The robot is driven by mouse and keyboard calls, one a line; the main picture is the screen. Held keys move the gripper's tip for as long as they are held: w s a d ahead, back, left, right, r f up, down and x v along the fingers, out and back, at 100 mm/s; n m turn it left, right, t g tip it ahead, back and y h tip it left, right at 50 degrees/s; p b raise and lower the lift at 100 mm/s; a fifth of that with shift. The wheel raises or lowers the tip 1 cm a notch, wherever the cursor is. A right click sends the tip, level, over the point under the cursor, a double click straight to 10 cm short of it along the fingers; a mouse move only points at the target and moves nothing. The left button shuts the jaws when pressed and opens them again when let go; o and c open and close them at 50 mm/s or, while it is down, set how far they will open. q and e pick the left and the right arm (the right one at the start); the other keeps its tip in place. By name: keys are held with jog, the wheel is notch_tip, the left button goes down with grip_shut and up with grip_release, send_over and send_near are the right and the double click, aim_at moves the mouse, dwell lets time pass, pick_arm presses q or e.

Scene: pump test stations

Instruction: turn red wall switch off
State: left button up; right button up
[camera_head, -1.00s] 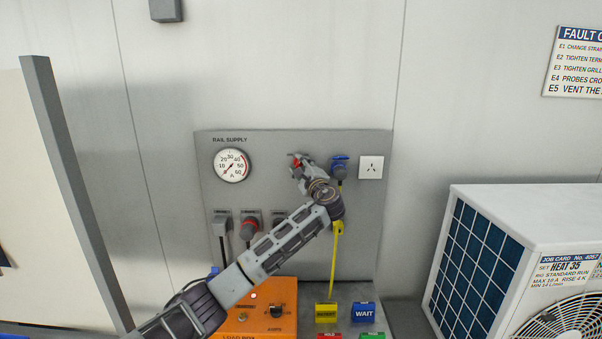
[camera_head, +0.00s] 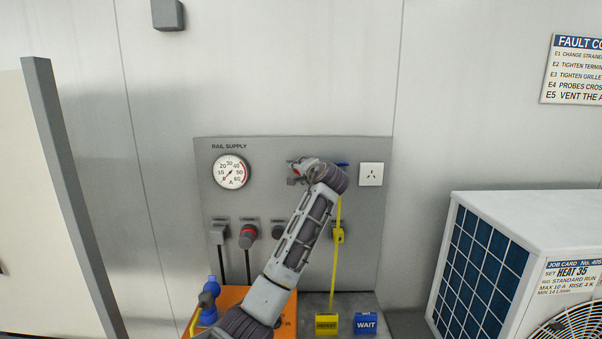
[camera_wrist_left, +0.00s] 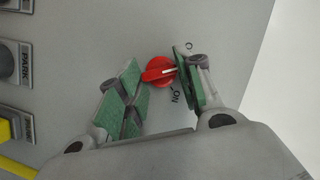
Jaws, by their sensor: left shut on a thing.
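The red wall switch (camera_head: 297,171) is on the grey rail supply panel (camera_head: 290,225), right of the round gauge, and is mostly hidden by my left gripper in the head view. My left gripper (camera_head: 299,174) is at the switch. In the wrist view the red knob (camera_wrist_left: 157,71) sits between the green pads of my left gripper (camera_wrist_left: 158,88), which is shut on it. The knob's white pointer points right, between the "O" mark (camera_wrist_left: 189,46) and the "ON" mark (camera_wrist_left: 176,97). My right gripper is not in view.
A blue part (camera_head: 342,164) shows behind my wrist, with a yellow cable (camera_head: 334,270) below. A socket (camera_head: 371,174) is to its right. Dark plugs (camera_head: 219,232) line the lower panel. An orange box (camera_head: 235,297), blue bottle (camera_head: 210,300) and white unit (camera_head: 520,212) stand nearby.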

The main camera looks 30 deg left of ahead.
pick_arm(q)
jog(key=shift+f+n+h, duration=0.1)
jog(key=shift+n+h, duration=0.7)
jog(key=shift+n, duration=0.4)
jog(key=o, duration=1)
jog(key=v, duration=1.2)
jog(key=shift+s+a, duration=0.1)
